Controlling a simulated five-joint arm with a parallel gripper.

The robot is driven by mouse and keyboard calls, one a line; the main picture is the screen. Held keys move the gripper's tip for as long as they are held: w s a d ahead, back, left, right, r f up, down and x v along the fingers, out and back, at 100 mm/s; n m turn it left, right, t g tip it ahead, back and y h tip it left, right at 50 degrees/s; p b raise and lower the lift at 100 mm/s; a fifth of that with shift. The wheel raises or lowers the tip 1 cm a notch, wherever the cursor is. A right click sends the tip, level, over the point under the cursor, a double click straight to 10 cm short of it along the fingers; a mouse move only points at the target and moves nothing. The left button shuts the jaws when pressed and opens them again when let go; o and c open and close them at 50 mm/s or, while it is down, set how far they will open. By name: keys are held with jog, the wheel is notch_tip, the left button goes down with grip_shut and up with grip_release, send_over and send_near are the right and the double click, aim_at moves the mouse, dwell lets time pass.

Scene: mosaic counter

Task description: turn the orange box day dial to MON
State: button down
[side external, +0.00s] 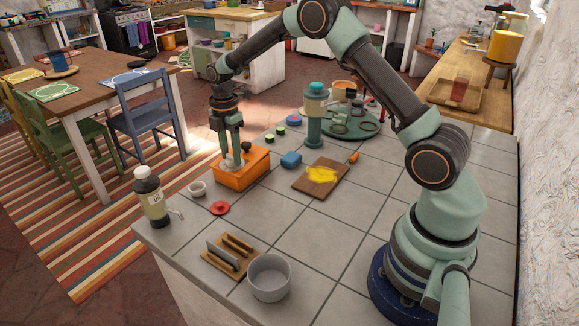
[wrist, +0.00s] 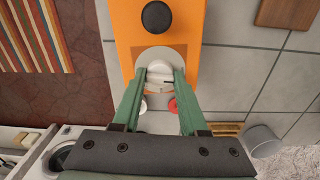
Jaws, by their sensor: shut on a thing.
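The orange box (side external: 256,168) stands on the tiled counter in the side view, and its top fills the upper middle of the wrist view (wrist: 190,40). A pale round dial (wrist: 160,70) sits on a grey round plate (wrist: 158,52) on its top. A black knob (wrist: 157,17) is on the same face, beyond the dial. My gripper (side external: 232,160) points down over the box. Its two green fingers (wrist: 161,78) are shut on the dial, one on each side. Day labels cannot be read, so I cannot tell which day the dial shows.
A blue block (side external: 291,160) and a wooden board (side external: 312,188) with a yellow item lie right of the box. A grey pot (side external: 269,279) stands in front.

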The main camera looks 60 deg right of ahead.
aim_at(231, 155)
jog(key=shift+n, duration=0.4)
dwell(0.4)
jog(key=shift+c, duration=2.1)
grip_release()
jog(key=shift+r, duration=0.1)
notch_tip(231, 155, up, 12)
